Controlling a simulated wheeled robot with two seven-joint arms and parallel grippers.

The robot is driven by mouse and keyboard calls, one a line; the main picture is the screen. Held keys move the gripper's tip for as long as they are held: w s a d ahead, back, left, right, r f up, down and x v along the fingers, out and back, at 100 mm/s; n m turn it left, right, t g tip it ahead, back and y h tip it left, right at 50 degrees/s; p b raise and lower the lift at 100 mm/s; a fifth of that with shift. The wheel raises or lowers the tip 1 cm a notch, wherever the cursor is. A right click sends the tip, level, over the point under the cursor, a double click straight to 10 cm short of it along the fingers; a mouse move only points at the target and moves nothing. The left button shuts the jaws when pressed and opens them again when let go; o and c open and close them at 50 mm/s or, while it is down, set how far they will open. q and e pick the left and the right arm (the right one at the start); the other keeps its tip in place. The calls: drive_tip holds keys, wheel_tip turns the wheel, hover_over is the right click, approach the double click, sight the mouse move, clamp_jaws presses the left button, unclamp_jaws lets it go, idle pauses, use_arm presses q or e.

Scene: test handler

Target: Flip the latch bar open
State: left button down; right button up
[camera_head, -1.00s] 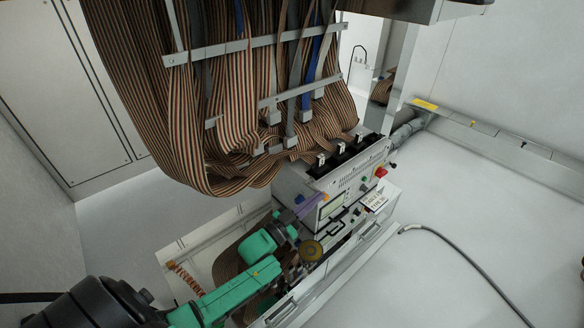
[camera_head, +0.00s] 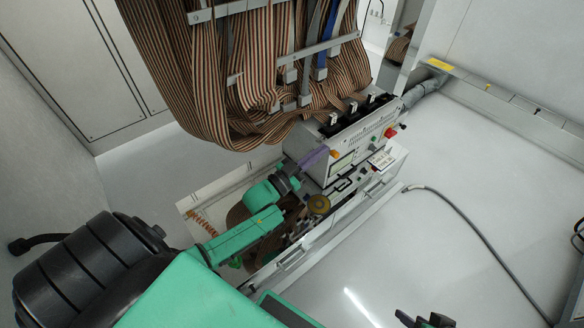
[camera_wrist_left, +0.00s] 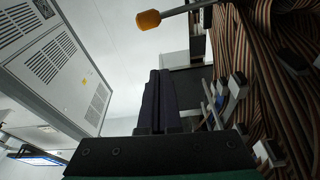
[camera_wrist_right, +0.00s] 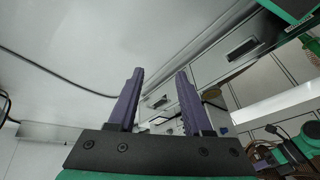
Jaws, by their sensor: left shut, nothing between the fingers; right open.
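The test handler (camera_head: 345,160) is a grey box with a control panel. An orange knob (camera_head: 335,153) sticks out at its left end, and in the left wrist view it shows as an orange grip (camera_wrist_left: 148,19) on a grey rod (camera_wrist_left: 185,9), which looks like the latch bar. My left gripper (camera_head: 316,157) is just left of the knob, its dark purple fingers (camera_wrist_left: 160,75) shut and empty. The knob lies beyond the fingertips, apart from them in the wrist view. My right gripper (camera_wrist_right: 160,72) is open and empty, and a dark part of it (camera_head: 428,321) shows at the bottom of the head view.
Striped ribbon cables (camera_head: 260,90) hang just above and left of the handler, and close beside my left gripper (camera_wrist_left: 275,70). A red button (camera_head: 390,132) and a white label (camera_head: 381,160) are on the handler's front.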

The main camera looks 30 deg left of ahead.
use_arm(q)
drive_tip(key=p+v, duration=0.1)
drive_tip(key=v, duration=0.7)
drive_tip(key=shift+s+f, duration=0.25)
drive_tip(key=shift+s, duration=0.1)
use_arm(e)
drive_tip(key=s+d+r+g, duration=0.1)
drive_tip(key=d, duration=0.1)
drive_tip(key=s+d+r+g+h, duration=0.1)
drive_tip(key=s+d+r, duration=0.1)
drive_tip(key=shift+r, duration=0.15)
use_arm(q)
drive_tip(key=shift+d, duration=0.1)
use_arm(e)
drive_tip(key=shift+a, duration=0.1)
